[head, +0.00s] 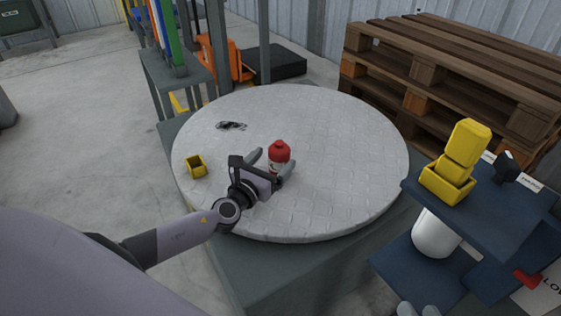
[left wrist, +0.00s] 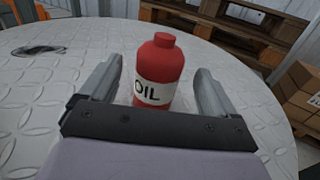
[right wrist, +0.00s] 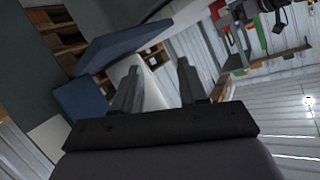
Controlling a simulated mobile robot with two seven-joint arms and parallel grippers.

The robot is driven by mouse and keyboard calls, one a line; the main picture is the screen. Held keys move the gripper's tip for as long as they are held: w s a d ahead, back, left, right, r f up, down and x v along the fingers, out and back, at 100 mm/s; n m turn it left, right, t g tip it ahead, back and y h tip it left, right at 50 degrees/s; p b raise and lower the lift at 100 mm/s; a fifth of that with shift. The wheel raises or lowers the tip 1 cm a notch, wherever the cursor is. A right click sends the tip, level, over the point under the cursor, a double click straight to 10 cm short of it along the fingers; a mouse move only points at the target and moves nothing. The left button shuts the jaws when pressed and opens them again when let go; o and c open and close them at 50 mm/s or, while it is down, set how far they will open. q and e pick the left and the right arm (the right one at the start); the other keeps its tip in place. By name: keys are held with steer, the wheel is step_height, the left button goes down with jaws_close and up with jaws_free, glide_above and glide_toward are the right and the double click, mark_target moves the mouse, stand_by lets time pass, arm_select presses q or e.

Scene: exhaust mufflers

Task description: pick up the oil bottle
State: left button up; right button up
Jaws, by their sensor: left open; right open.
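The red oil bottle (head: 279,152) stands upright on the round grey patterned table (head: 340,190). In the left wrist view the bottle (left wrist: 160,70) has a white label reading OIL. My left gripper (head: 270,163) is open, with one finger on each side of the bottle. In the left wrist view gaps show between the bottle and both fingers. The bottle's lower part is partly hidden by the gripper. My right gripper (right wrist: 158,88) is open, away from the round table; its fingertips show at the bottom edge of the head view.
A small yellow box (head: 196,166) and a dark ring-like item (head: 232,126) lie on the round table. Wooden pallets (head: 450,80) stand behind it. A blue stand (head: 480,215) with yellow boxes (head: 456,165) is at the right. The table's right side is clear.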

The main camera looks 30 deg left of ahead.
mark_target(274, 158)
arm_select(q)
steer(key=shift+w+r+b, duration=0.1)
steer(key=shift+w+b, duration=0.35)
steer(key=shift+w, duration=1.55)
steer(key=c, duration=1.1)
